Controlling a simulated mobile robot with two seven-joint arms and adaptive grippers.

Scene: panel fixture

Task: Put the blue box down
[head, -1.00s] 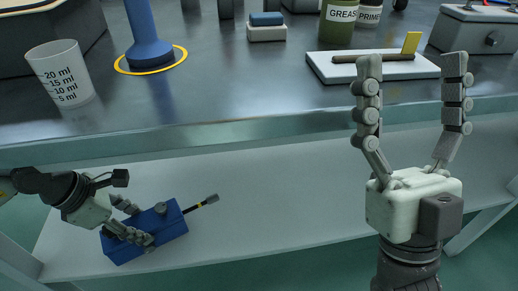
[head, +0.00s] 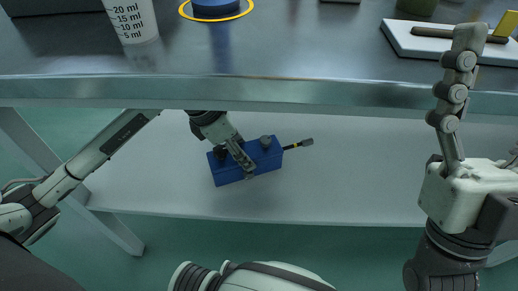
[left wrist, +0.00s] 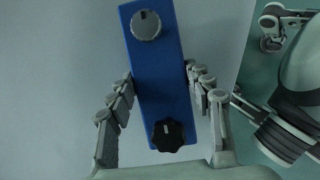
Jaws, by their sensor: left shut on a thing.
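The blue box (head: 226,172) has dark knobs and a rod with a yellow band out of its right end. In the head view it is over the pale lower shelf (head: 340,180), under the worktop's front edge. Whether it touches the shelf I cannot tell. My left gripper (head: 241,158) is shut on it, fingers along its sides. In the left wrist view the box (left wrist: 160,80) stands between both fingers of my left gripper (left wrist: 160,82), a grey knob and a black knob showing. My right gripper (head: 456,110) is raised, open and empty; its second finger is mostly cut off.
The worktop (head: 280,60) overhangs the shelf from above. On it stand a measuring cup (head: 133,22), a blue post base in a yellow ring (head: 215,8) and a white board (head: 430,43) with a dark tool. The shelf is clear right of the box.

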